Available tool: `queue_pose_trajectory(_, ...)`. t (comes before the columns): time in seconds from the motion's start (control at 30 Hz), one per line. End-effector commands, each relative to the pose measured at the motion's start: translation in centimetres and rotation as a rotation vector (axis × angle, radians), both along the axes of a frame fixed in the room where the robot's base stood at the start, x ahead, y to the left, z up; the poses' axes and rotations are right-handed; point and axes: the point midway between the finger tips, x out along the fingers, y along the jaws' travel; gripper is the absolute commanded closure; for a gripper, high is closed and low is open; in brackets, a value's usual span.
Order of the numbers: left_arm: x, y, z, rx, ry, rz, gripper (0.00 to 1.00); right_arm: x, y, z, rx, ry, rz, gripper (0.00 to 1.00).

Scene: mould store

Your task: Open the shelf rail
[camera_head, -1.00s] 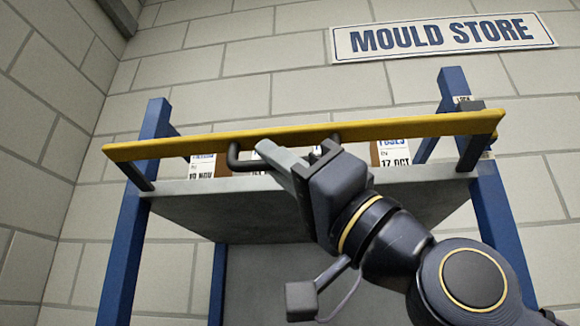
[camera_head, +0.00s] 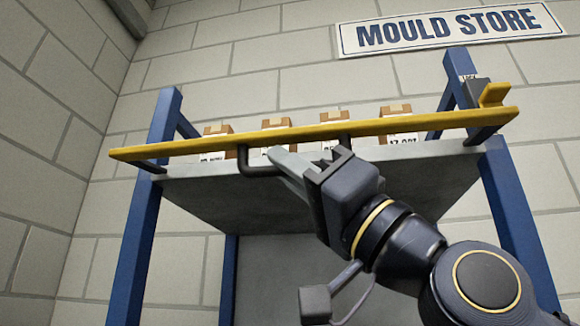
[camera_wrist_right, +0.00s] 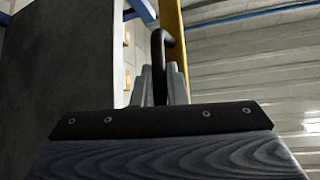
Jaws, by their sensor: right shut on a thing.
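The yellow shelf rail (camera_head: 210,144) runs across the front of the shelf in the head view. Its right end stands beside a yellow catch piece (camera_head: 494,94) at the right post. A dark handle (camera_head: 243,162) hangs from the rail's middle. My right gripper (camera_head: 280,160) is shut on this handle. In the right wrist view the fingers (camera_wrist_right: 160,88) close around the dark handle (camera_wrist_right: 160,50), with the yellow rail (camera_wrist_right: 176,40) behind it. My left gripper is not in view.
Several brown boxes (camera_head: 276,122) with white labels stand on the grey shelf (camera_head: 300,190) behind the rail. Blue posts (camera_head: 146,200) hold the shelf at both sides. A sign (camera_head: 450,30) hangs on the block wall above. Space in front is clear.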

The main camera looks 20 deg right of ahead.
Motion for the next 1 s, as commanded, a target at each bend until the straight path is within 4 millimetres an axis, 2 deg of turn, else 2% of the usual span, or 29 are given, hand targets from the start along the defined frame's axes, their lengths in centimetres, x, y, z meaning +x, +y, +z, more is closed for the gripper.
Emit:
queue_pose_trajectory(0.2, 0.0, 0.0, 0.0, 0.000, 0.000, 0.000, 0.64, 0.2, -0.1, 0.0, 0.002, 0.002, -0.003, 1.00)
queue_pose_trajectory(0.23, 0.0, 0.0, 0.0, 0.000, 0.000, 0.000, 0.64, 0.2, -0.1, 0.0, 0.002, 0.002, -0.003, 0.84)
queue_pose_trajectory(0.3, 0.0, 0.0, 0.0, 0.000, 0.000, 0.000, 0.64, 0.2, -0.1, 0.0, 0.002, 0.001, -0.004, 0.78)
queue_pose_trajectory(0.67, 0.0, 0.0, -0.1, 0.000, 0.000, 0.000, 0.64, -0.1, -0.1, -0.1, 0.001, -0.001, -0.002, 0.78)
queue_pose_trajectory(1.0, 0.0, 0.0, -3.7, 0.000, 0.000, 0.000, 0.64, -2.7, -2.7, -3.9, 0.002, -0.002, -0.003, 0.78)
